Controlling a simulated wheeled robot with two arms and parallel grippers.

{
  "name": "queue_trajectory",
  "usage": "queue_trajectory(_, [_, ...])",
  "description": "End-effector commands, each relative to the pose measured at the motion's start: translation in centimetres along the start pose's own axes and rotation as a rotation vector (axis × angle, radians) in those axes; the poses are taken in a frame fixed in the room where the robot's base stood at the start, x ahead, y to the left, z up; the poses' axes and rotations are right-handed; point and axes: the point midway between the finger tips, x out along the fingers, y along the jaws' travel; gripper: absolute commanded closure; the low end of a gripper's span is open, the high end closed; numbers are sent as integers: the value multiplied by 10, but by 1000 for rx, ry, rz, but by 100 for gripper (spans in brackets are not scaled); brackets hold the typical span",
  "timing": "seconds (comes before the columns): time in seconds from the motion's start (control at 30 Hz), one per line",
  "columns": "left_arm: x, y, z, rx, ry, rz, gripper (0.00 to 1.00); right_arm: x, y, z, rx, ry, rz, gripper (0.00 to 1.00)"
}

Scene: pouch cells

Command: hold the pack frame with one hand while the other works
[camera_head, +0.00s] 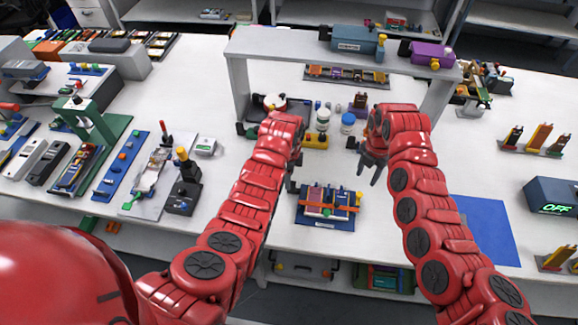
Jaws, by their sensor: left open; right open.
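What looks like the pack frame (328,212) is a small blue base with orange bars across it and upright pieces standing in it. It sits on the white table in front of me, between my two arms. My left gripper (294,173) is just beyond its back left side, open, with its dark fingers partly hidden by the red wrist. My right gripper (368,167) is open and empty, with its fingers pointing down, behind and to the right of the frame. Neither gripper visibly touches it.
A grey shelf bridge (290,48) stands behind, with a teal device (355,40) and a purple device (428,53) on top. Jars (347,123) stand under it. A blue mat (484,230) lies at right, near a box reading OFF (551,196). Fixtures crowd the left.

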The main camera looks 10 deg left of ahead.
Motion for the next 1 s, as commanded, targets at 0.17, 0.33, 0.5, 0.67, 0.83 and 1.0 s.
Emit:
queue_trajectory(0.17, [28, 2, 0, 0, 0, 6, 43, 0, 0, 0, 0, 0, 0, 50])
queue_trajectory(0.33, [41, -1, 0, -3, 1, 2, 43, 0, 0, 0, 0, 0, 0, 50])
queue_trajectory(0.5, [49, -1, 0, -2, 0, 1, 43, 0, 0, 0, 0, 0, 0, 50])
queue_trajectory(0.67, [54, 0, 0, -1, 0, 0, 43, 0, 0, 0, 0, 0, 0, 50])
queue_trajectory(0.83, [54, 0, 0, 0, 0, -1, 43, 0, 0, 0, 0, 0, 0, 50])
queue_trajectory(1.0, [54, 0, 0, 0, 0, -1, 57, 0, 0, 0, 0, 0, 0, 50])
